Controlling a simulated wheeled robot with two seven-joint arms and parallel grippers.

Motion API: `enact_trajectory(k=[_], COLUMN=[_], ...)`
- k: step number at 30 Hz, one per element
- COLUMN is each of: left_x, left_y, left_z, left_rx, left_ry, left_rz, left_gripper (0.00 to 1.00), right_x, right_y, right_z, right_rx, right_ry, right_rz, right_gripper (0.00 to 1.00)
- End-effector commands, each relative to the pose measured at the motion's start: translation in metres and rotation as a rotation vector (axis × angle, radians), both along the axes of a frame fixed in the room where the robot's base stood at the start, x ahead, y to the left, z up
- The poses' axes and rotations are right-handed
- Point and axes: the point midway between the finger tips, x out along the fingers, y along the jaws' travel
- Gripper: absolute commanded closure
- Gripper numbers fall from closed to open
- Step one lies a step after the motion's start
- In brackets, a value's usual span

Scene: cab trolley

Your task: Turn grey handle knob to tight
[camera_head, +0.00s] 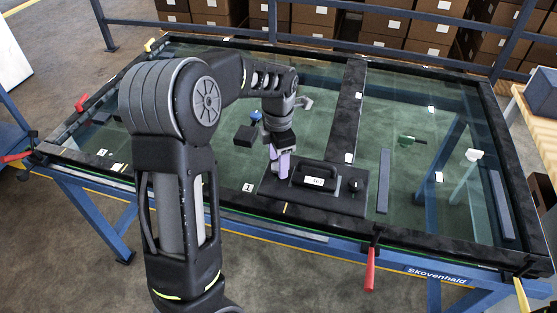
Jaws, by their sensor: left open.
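A dark flat plate (335,202) lies over the front part of the glass-topped trolley. It carries a thick black handle (313,176) with a white label. A small dark knob (354,185) stands at the right of that handle; I cannot tell for sure whether it is the grey handle knob, nor how tight it is. My left gripper (280,167), with purple fingers, is open and points down at the left end of the black handle. Whether it touches the handle is unclear. My left arm hides part of the trolley's left side. My right gripper is not in view.
The trolley has a black frame (440,229) and blue legs. Clamp handles, red (370,269) and yellow (522,298), stick out at its front edge. A black block (245,136) and a green-handled tool (412,140) lie farther back. Cardboard boxes (398,22) stand behind a blue rail.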

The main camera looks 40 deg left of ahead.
Motion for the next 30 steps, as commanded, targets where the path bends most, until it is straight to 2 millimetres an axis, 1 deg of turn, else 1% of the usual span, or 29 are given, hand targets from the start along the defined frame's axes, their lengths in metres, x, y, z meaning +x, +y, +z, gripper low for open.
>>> enact_trajectory(k=[3,9,27,30], left_x=[-0.0001,-0.0001,0.0,0.0], left_y=[0.0,-0.0002,-0.0002,-0.0002], left_z=[-0.0039,-0.0038,-0.0034,-0.0034], left_rx=[-0.001,-0.001,-0.001,-0.001], left_ry=[0.001,0.001,0.001,0.001], left_rz=[0.0,0.0,0.0,0.0], left_gripper=[0.44,0.44,0.93,1.0], right_x=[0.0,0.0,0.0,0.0], right_y=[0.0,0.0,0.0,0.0], right_z=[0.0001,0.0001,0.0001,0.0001], right_rx=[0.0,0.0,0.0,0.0], right_ry=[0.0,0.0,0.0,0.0], right_rz=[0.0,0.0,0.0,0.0], right_gripper=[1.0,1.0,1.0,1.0])
